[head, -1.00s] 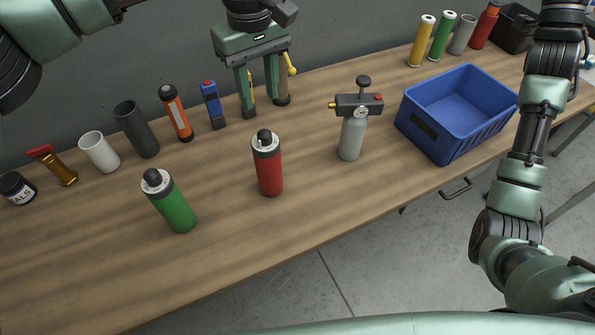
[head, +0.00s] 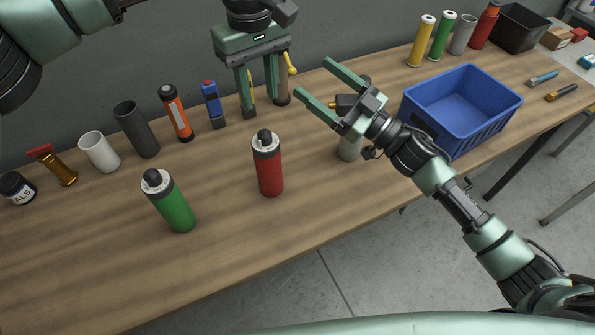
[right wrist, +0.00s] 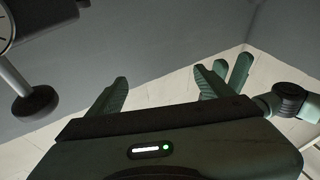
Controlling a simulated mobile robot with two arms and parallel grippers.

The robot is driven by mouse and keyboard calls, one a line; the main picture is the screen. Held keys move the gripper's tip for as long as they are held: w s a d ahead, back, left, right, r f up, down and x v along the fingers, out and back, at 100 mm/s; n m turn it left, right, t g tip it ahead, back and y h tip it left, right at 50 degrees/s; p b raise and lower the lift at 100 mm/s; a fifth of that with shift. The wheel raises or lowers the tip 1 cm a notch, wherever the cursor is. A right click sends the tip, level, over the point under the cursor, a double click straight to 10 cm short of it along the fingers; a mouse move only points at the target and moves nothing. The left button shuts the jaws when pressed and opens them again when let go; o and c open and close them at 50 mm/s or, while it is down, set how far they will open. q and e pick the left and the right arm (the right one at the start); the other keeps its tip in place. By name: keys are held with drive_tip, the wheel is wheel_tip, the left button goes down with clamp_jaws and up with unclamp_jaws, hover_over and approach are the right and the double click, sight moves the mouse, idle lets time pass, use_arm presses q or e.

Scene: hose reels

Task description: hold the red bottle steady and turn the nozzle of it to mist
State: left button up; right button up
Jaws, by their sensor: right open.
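The red bottle (head: 270,175) stands upright near the middle of the table in the head view. Its grey collar and dark nozzle (head: 264,137) face up, and nothing touches it. My left gripper (head: 264,106) points down behind the bottle, towards the back of the table, with its fingers apart and nothing seen between them. My right gripper (head: 314,78) is open and empty, above and to the right of the bottle. Its fingers also show in the right wrist view (right wrist: 160,92). The nozzle's setting is too small to read.
A green bottle (head: 174,208) stands left of the red one. A grey canister (head: 348,150) with a burner head is partly hidden behind my right gripper. A blue bin (head: 465,127) stands to the right. Several tubes and tools line the back. The front table strip is clear.

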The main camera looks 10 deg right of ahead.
sight(279, 166)
drive_tip(key=s+a+f+g, duration=0.1)
drive_tip(key=s+a+f, duration=0.1)
drive_tip(key=f, duration=0.3)
drive_tip(key=s+a+f+g, duration=0.2)
drive_tip(key=s+f, duration=0.2)
drive_tip(key=f, duration=0.2)
drive_tip(key=s+a+f+g+h, duration=0.1)
drive_tip(key=s+a+f, duration=0.1)
drive_tip(key=f, duration=0.3)
drive_tip(key=shift+s+a+f, duration=0.1)
drive_tip(key=shift+s+f, duration=0.25)
drive_tip(key=shift+s, duration=0.1)
drive_tip(key=shift+w+a+f, duration=0.1)
drive_tip(key=shift+f, duration=0.2)
drive_tip(key=x, duration=0.7)
drive_tip(key=shift+w+a+f, duration=0.2)
drive_tip(key=shift+c, duration=0.3)
